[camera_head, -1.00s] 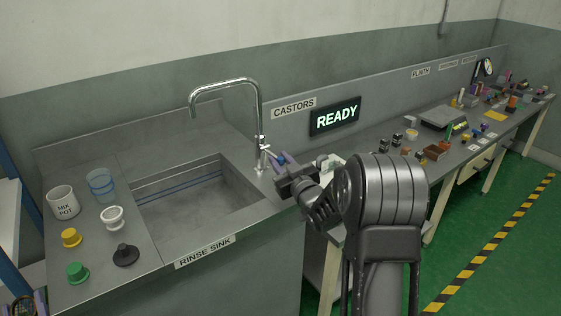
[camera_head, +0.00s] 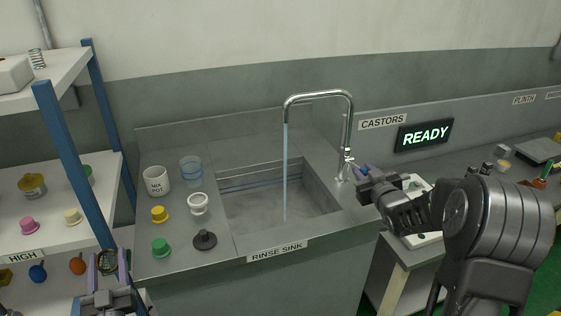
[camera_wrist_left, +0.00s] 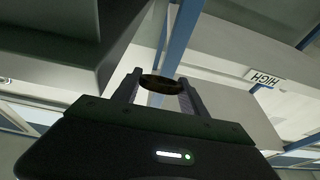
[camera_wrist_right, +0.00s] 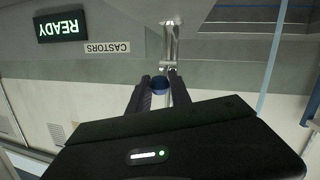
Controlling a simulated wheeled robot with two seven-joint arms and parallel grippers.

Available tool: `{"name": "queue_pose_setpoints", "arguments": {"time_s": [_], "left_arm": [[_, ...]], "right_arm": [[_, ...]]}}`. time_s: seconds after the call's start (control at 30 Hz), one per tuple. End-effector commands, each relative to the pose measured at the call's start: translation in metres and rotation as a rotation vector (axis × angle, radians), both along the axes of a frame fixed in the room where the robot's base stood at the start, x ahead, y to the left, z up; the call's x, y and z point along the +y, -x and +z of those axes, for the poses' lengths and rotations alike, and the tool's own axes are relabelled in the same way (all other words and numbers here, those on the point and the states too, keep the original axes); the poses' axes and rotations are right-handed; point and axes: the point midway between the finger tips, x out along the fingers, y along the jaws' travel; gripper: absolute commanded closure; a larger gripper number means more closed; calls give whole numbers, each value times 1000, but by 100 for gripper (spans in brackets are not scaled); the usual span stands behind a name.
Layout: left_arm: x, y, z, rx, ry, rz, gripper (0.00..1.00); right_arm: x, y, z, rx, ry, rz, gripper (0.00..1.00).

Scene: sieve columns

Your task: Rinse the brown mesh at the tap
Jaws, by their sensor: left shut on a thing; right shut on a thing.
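The brown mesh (camera_wrist_left: 162,84) is a round disc with a dark rim between the fingertips of my left gripper (camera_wrist_left: 160,93). In the head view my left gripper (camera_head: 109,268) is at the lower left, off the counter's left front corner. The chrome tap (camera_head: 349,125) arches over the rinse sink (camera_head: 262,221), and a thin blue stream of water (camera_head: 286,165) falls from its spout into the basin. My right gripper (camera_head: 362,176) is at the tap's base, shut on its blue-ended lever (camera_wrist_right: 160,85). The mesh is away from the stream.
Left of the basin stand a mix pot (camera_head: 156,181), a blue clear cup (camera_head: 191,169), a white cup (camera_head: 198,204) and yellow, green and black knobbed pieces. A blue-posted shelf (camera_head: 60,145) stands close at the left. The READY sign (camera_head: 425,135) is right of the tap.

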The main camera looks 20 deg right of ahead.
Motion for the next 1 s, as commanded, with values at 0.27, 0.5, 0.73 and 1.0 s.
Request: {"name": "queue_pose_setpoints", "arguments": {"time_s": [0.27,0.5,0.73,1.0], "left_arm": [[0,0,2,0,0,0,88],[0,0,2,0,0,0,88],[0,0,2,0,0,0,88],[0,0,1,0,0,0,88]], "right_arm": [[0,0,1,18,-1,-1,100],[0,0,1,18,-1,0,60],[0,0,1,18,-1,0,54],[1,8,3,16,-1,-1,54]]}}
